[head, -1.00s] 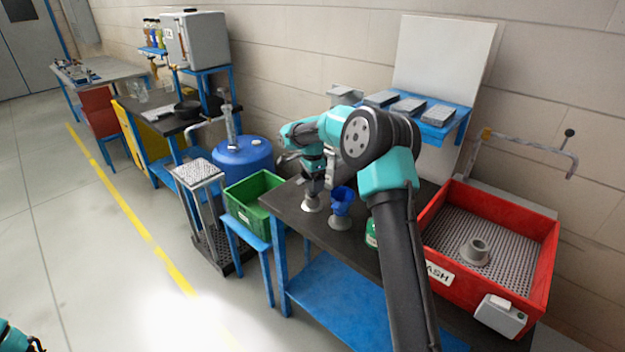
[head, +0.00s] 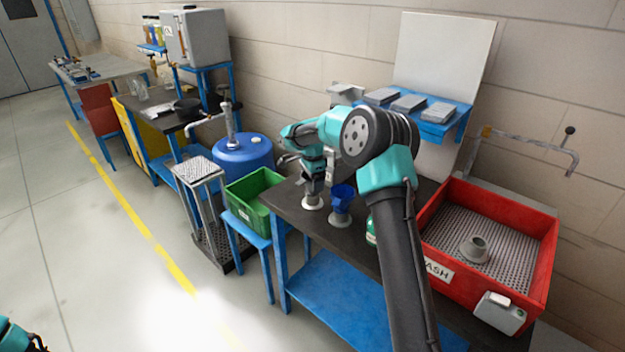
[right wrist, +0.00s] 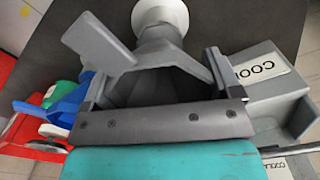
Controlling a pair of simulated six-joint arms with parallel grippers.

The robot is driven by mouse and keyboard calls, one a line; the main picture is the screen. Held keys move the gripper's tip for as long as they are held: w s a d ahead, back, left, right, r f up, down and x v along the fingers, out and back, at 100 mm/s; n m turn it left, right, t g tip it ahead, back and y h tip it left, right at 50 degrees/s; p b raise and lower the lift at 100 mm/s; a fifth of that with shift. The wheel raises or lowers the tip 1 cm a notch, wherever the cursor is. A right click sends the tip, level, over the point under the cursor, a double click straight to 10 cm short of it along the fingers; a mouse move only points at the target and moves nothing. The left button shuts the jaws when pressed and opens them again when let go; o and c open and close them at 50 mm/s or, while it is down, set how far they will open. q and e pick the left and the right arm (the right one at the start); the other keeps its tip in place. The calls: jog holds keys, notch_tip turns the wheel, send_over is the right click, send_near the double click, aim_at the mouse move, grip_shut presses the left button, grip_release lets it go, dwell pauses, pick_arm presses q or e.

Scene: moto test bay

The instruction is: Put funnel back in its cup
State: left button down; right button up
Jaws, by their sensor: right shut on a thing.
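My right gripper (head: 312,182) is shut on a grey funnel (right wrist: 150,75) over the dark bench. The funnel's wide body lies between the fingers in the right wrist view, and its narrow end points at a pale cup (right wrist: 160,14). The cup also shows in the head view (head: 312,203), directly under the gripper. The funnel's end meets or overlaps the cup; I cannot tell how deep it sits. A blue funnel (head: 342,193) stands in another pale cup (head: 340,219) to the right. Only a bit of my left arm shows at the lower left corner; its gripper is out of view.
A red wash bin (head: 535,262) stands to the right and a green crate (head: 243,208) to the left. A green bottle (head: 371,232) is partly hidden by my right arm. In the right wrist view a grey container with a "COOL" label (right wrist: 262,68) is close on the right.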

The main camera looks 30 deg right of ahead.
jog(key=shift+f, duration=0.25)
dwell(0.5)
jog(key=o, duration=0.7)
jog(key=shift+o, duration=0.2)
jog(key=shift+r, duration=0.1)
notch_tip(320, 180, up, 17)
jog(key=shift+r, duration=0.15)
dwell(0.4)
